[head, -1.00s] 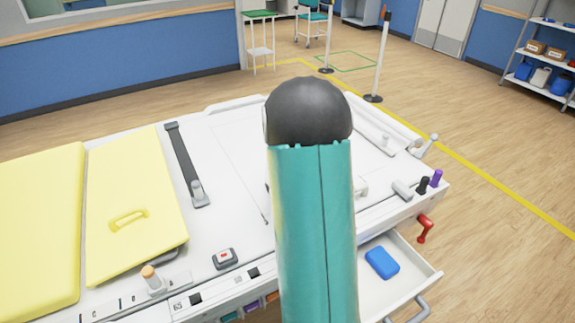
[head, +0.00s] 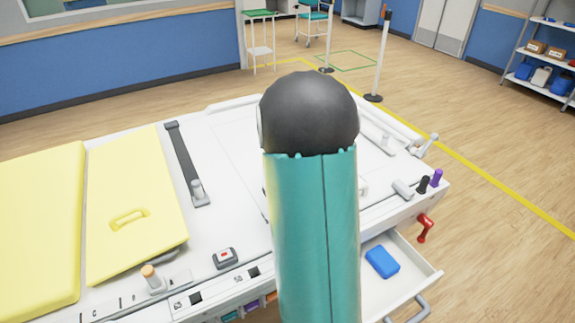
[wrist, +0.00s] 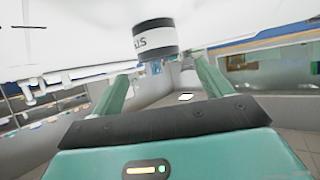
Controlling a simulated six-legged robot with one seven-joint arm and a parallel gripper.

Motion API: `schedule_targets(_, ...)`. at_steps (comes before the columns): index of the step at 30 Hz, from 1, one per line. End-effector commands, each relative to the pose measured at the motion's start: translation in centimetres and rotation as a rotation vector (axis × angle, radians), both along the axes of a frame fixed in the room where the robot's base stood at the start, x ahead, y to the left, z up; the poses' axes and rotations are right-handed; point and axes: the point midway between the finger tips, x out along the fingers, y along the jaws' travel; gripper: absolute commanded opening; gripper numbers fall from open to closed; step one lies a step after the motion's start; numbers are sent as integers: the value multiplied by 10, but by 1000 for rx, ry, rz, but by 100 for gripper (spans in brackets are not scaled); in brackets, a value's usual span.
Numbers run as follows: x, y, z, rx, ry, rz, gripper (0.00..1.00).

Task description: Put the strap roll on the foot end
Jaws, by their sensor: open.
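A short roll (wrist: 154,38) with a white label, dark lettering and a black band shows in the wrist view, likely the strap roll. That view looks upside down, and the roll meets a white surface at the top of the picture. My gripper (wrist: 160,70) is open, with its two teal fingers spread and the roll beyond and between their tips. I cannot tell whether they touch it. In the head view my arm hides the gripper and the roll. The white table (head: 232,165) fills the middle there; its foot end is not marked clearly.
Yellow pads (head: 45,215) cover the table's left part, with a dark strap (head: 185,160) beside them. A call box (head: 225,258) sits at the front edge. An open drawer (head: 420,278) with a blue block (head: 382,262) juts out at right, below a red handle (head: 425,228).

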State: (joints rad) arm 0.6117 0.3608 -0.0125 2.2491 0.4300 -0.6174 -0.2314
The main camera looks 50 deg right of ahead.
Motion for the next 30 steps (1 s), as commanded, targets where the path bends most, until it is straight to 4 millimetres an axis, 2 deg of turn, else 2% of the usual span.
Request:
schedule_targets(6, -24, 31, 20, -1, -2, 2, 78)
schedule_targets(12, -40, 50, 32, -1, -2, 1, 78)
schedule_targets(19, -46, 56, 35, 0, 0, -1, 78)
schedule_targets(23, -40, 65, 40, 15, -2, 27, 78)
schedule_targets(26, -27, 94, 54, 58, -4, 111, 78)
schedule_targets(29, -14, 144, 76, 128, 14, 252, 78)
schedule_targets(30, -11, 168, 85, 157, 31, 316, 78)
